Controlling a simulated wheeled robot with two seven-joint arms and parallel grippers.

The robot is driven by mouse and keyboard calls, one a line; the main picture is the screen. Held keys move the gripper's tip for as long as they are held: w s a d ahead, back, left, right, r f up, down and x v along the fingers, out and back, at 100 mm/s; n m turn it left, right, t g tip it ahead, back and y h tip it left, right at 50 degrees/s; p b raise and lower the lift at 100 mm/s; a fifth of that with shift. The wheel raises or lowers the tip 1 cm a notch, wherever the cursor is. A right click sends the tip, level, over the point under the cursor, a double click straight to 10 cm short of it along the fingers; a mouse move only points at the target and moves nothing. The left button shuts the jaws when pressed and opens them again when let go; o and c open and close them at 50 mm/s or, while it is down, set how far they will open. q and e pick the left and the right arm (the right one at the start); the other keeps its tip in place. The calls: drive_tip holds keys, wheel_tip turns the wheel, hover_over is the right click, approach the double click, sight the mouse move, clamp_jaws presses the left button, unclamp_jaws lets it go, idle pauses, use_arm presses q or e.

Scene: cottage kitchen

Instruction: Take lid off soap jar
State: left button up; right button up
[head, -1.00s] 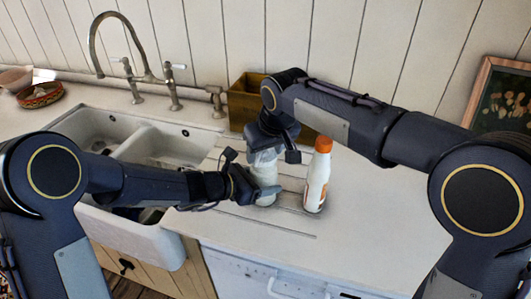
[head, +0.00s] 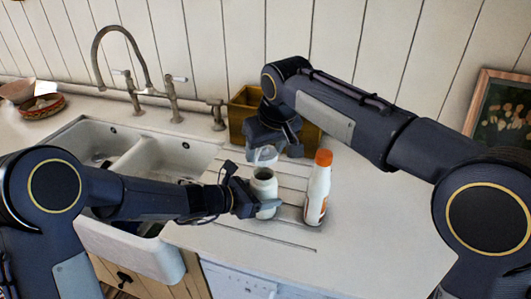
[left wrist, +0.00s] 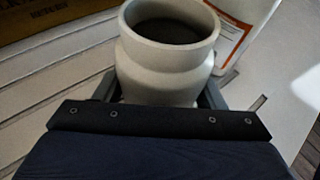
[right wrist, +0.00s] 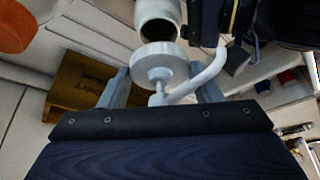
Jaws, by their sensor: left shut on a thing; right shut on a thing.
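The soap jar (head: 264,188) stands upright on the counter, pale and open at the top. My left gripper (head: 268,207) is shut around its body from the left. The left wrist view shows the jar's round open mouth and dark inside (left wrist: 170,60). The lid (head: 265,155), a pale cap with a pump spout, is off the jar and above it. My right gripper (head: 272,148) is shut on the lid from above. In the right wrist view the lid (right wrist: 160,62) sits between the fingers, with the open jar (right wrist: 158,15) beyond it.
A white bottle with an orange cap (head: 317,190) stands just right of the jar. A wooden box (head: 240,106) is behind, against the wall. The double sink (head: 150,155) is to the left. The counter in front and at right is clear.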

use_arm(q)
drive_tip(key=o, duration=1.5)
drive_tip(key=shift+a+r, duration=0.1)
